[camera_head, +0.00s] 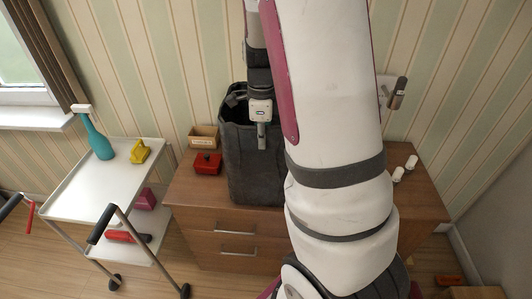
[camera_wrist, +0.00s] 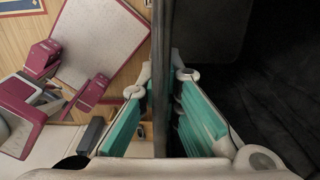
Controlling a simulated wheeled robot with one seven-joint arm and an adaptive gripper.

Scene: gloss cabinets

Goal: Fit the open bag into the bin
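A tall dark grey container (camera_head: 249,165) with an uneven open top stands upright on the wooden cabinet in the head view. I cannot tell whether it is the bin, the bag, or one inside the other. My gripper (camera_head: 262,138) points down at its front rim. In the wrist view my gripper (camera_wrist: 162,80) has its two teal-padded fingers on either side of a thin dark wall (camera_wrist: 161,40). The tips look very close to it. I cannot tell whether they press on it. A dark interior (camera_wrist: 270,80) fills the right of the wrist view.
A red box (camera_head: 207,164) and a small wooden tray (camera_head: 203,138) stand left of the container. A white trolley (camera_head: 75,190) with a teal bottle (camera_head: 98,140) is further left. Two white cylinders (camera_head: 404,168) stand at the cabinet's right. The wall is close behind.

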